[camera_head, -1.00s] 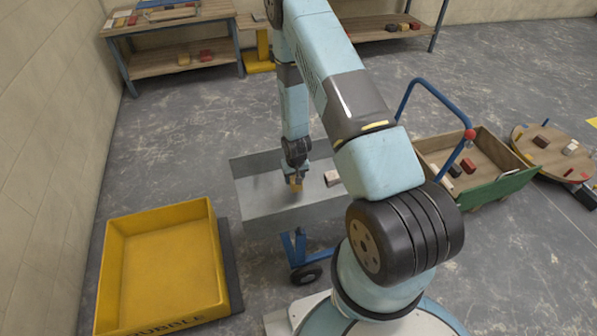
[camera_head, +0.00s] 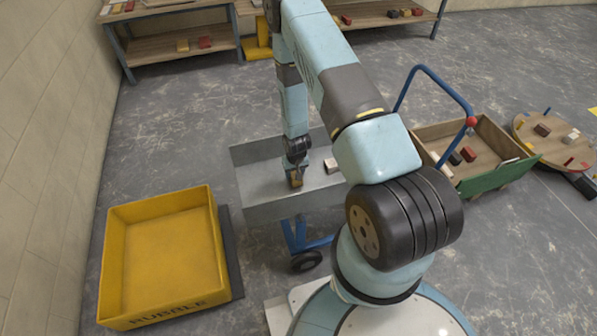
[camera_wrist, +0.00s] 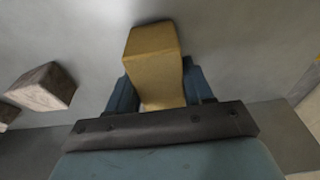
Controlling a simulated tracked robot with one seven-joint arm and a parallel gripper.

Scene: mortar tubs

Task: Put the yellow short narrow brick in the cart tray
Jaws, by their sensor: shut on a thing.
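The yellow short narrow brick (camera_wrist: 152,55) is held between the blue fingers of my gripper (camera_wrist: 158,92) in the wrist view. In the head view my gripper (camera_head: 295,177) points down inside the grey metal cart tray (camera_head: 275,210), with the yellow brick (camera_head: 294,182) at its tip. The brick is low, close to the tray floor; I cannot tell whether it touches. A pale pinkish-brown brick (camera_head: 331,166) lies in the tray to the right of my gripper, and it also shows at the left of the wrist view (camera_wrist: 42,88).
A yellow rubble tub (camera_head: 165,255) stands on the floor at left. A wooden cart (camera_head: 490,175) with a green side and blue handle holds several bricks at right. A round board (camera_head: 560,150) with bricks lies beyond it. Tables with bricks stand at the back.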

